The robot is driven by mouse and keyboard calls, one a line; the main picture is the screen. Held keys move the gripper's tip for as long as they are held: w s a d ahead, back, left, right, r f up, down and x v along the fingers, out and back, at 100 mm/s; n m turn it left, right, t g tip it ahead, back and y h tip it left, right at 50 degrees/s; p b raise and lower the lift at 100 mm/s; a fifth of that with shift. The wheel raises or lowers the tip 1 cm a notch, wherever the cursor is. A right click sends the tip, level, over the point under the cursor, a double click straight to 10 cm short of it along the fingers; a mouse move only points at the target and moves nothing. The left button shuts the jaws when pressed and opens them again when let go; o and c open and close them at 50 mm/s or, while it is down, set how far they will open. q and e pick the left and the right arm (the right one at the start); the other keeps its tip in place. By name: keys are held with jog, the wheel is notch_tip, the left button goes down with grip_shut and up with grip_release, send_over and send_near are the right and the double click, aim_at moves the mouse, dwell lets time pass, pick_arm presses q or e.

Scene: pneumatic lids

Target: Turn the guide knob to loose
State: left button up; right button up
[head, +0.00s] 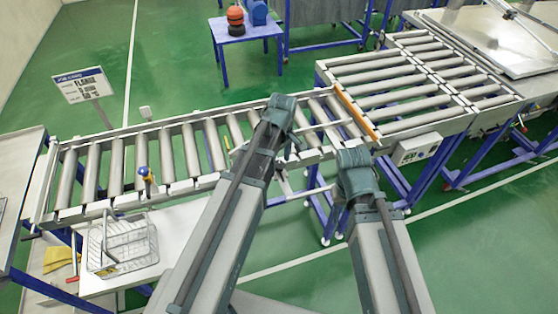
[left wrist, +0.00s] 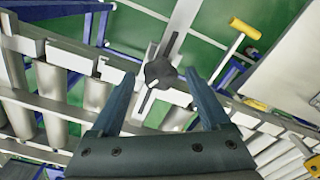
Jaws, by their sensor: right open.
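The guide knob (left wrist: 160,73) is dark and round in the left wrist view, set on a grey slotted bracket (left wrist: 183,22) at the conveyor's side rail. A short white mark on it points down and slightly left. My left gripper (left wrist: 163,92) is open, one finger on each side of the knob in the picture. I see no clear contact. In the head view my left gripper (head: 287,122) is over the roller conveyor's near side, and the knob cannot be made out there. My right gripper (head: 354,165) is to the right, its fingers mostly hidden.
The roller conveyor (head: 130,207) runs across the head view to a wider roller table (head: 400,75). A control box (head: 417,148) hangs on its near side. A wire basket (head: 122,245) stands at lower left. A yellow-handled rod (left wrist: 245,28) is right of the knob.

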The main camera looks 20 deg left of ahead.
aim_at(281, 164)
pick_arm(q)
notch_tip(281, 164, up, 14)
jog(key=p, duration=1.3)
jog(key=shift+d+p, duration=0.25)
jog(key=shift+p, duration=0.15)
jog(key=shift+f, duration=0.15)
